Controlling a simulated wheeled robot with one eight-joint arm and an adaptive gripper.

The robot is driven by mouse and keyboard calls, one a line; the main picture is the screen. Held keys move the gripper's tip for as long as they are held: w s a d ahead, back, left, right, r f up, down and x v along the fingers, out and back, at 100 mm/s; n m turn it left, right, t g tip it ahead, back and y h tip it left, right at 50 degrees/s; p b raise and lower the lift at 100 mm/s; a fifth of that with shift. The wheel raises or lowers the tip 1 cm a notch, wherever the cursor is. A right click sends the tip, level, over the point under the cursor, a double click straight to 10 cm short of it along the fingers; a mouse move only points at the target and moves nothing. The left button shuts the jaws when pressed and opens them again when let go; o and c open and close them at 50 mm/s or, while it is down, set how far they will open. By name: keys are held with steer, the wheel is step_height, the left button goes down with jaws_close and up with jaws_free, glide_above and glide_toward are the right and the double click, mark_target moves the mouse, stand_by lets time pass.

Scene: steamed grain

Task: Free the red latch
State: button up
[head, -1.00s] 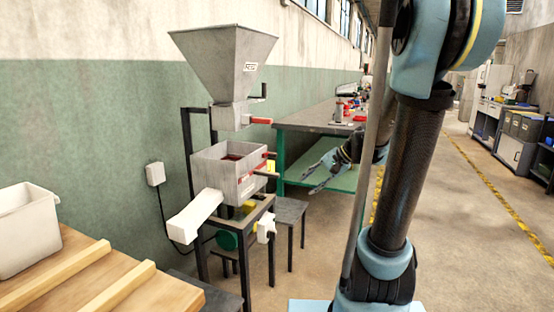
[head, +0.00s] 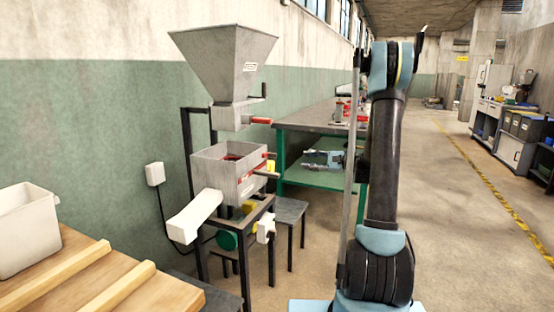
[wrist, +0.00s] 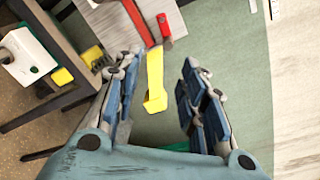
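The grey machine has a square box (head: 218,178) under a funnel hopper (head: 223,62). Red-tipped handles (head: 268,174) stick out from the box's right side, with a yellow part beside them. I cannot tell for sure which is the red latch. In the wrist view a long red bar (wrist: 139,21) and a short red piece (wrist: 165,27) lie against the grey box wall, and a yellow strip (wrist: 155,82) hangs towards me. My gripper (head: 308,158) is open and empty, to the right of the box and apart from it. In the wrist view its fingers (wrist: 160,88) flank the yellow strip from nearer the camera.
A red handle (head: 260,120) sits under the hopper. A white chute (head: 195,214) slopes out from the box. A green-legged workbench (head: 310,118) stands behind my gripper. A stool (head: 289,211) stands beside the machine's frame.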

steer(key=w+y, duration=0.1)
steer(key=w, duration=0.1)
glide_toward(277, 155)
steer(key=shift+m, duration=0.3)
steer(key=x, duration=1)
steer(key=shift+w+a+f, duration=0.15)
steer(key=shift+w+f, duration=0.1)
steer(key=shift+w, duration=0.2)
